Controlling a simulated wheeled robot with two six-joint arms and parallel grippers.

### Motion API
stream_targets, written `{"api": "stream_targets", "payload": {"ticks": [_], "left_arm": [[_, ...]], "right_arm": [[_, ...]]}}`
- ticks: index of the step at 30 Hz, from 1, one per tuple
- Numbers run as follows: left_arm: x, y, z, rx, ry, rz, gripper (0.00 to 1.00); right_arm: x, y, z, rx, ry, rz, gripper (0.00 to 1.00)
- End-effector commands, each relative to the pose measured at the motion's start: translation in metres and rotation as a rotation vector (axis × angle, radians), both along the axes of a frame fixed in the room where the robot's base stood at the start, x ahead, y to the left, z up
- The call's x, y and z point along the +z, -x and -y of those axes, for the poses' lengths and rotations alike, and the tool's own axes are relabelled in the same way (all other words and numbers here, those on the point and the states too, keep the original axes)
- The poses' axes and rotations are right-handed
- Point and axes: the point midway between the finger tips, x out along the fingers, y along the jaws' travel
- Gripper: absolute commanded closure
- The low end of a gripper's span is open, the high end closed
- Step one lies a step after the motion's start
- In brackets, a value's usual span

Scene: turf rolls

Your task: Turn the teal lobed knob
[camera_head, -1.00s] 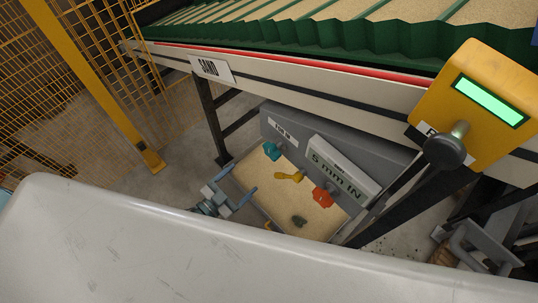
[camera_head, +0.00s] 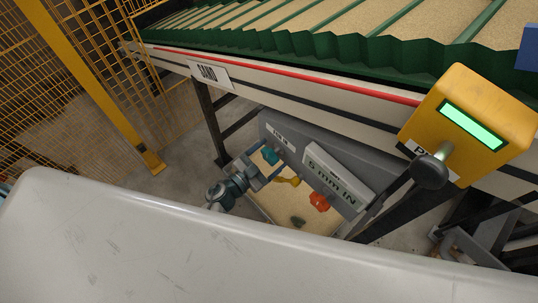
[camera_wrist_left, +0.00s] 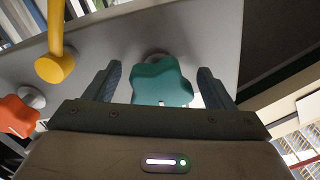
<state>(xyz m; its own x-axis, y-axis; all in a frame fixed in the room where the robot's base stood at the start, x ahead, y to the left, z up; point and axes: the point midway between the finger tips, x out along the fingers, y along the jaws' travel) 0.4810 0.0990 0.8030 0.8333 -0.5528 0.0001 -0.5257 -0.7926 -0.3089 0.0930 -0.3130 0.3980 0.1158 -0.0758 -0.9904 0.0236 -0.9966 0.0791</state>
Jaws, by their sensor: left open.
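The teal lobed knob (camera_head: 270,155) is on the grey panel under the conveyor in the head view. In the left wrist view, the teal knob (camera_wrist_left: 162,84) sits between the two fingers of my left gripper (camera_wrist_left: 159,69), with visible gaps on both sides. In the head view my left gripper (camera_head: 261,164) is at the knob, its fingers apart. The knob's stem is partly hidden behind its lobes. My right gripper is not in view.
A yellow lever knob (camera_head: 288,181) and a red-orange lobed knob (camera_head: 319,201) are on the same panel, right of the teal one. A large pale surface (camera_head: 250,255) fills the foreground.

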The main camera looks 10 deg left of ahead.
Motion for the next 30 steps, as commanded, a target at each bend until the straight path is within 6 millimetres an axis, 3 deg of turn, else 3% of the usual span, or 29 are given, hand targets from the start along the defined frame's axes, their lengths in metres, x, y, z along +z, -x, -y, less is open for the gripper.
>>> {"api": "stream_targets", "payload": {"ticks": [6, 13, 23, 30], "left_arm": [[0.0, 0.0, 0.0, 0.0, 0.0, 0.0, 0.25], [0.0, 0.0, 0.0, 0.0, 0.0, 0.0, 0.68], [0.0, 0.0, -0.001, 0.0, -0.035, 0.023, 0.68], [0.001, -0.001, -0.002, 0.0, -0.154, 0.102, 0.68]], "right_arm": [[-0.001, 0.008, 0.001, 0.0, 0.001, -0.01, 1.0], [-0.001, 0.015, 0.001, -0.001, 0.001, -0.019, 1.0], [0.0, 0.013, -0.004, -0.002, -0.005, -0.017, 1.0], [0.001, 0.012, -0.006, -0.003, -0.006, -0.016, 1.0]]}}
